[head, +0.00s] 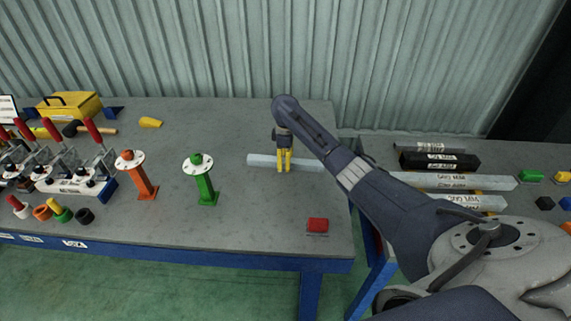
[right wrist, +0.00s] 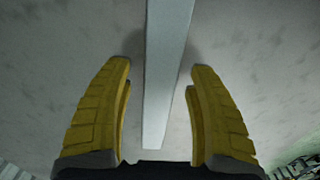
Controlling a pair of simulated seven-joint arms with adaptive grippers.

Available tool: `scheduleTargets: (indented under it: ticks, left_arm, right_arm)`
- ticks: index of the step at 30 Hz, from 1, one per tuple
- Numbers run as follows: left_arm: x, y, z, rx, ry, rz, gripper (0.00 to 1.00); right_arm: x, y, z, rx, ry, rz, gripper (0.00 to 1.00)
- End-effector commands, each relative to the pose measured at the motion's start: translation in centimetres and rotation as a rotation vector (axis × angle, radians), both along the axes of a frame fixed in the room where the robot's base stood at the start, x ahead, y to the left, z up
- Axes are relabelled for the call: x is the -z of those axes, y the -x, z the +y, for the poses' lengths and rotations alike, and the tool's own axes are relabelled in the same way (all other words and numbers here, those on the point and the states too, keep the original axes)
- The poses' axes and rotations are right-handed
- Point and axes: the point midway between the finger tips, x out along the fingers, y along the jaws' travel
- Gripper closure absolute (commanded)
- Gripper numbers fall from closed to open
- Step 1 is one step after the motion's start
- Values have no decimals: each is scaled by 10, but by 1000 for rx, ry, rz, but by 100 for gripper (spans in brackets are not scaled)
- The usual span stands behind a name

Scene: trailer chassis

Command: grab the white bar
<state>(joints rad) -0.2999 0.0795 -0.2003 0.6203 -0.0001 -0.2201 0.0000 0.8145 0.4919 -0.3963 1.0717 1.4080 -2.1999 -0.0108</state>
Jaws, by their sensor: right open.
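The white bar (head: 262,160) lies flat on the grey table, right of the green post, running left to right in the head view. My right gripper (head: 284,170) is over the bar with its yellow fingers pointing down. In the right wrist view the bar (right wrist: 166,70) runs between the two open fingers of the right gripper (right wrist: 160,72), with a gap on each side. The fingers do not touch it. My left gripper does not show in either view.
An orange post (head: 143,180) and a green post (head: 206,187) stand left of the bar. A red block (head: 317,225) lies near the front right corner of the table (head: 240,232). A second table at the right holds several labelled bars (head: 460,181).

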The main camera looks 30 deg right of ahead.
Motion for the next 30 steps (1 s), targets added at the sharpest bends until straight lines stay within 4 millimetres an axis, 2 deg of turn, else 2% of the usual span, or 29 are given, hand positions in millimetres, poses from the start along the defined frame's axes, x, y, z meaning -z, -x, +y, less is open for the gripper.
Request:
scheduleTargets:
  ticks: [4,12,27,30]
  left_arm:
    - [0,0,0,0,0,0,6]
    - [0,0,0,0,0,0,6]
    - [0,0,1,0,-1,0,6]
    - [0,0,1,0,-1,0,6]
  right_arm:
    - [8,0,0,0,0,0,42]
    - [8,0,0,0,-1,-1,41]
    - [8,0,0,0,-1,-1,99]
    - [8,0,0,0,-1,-1,100]
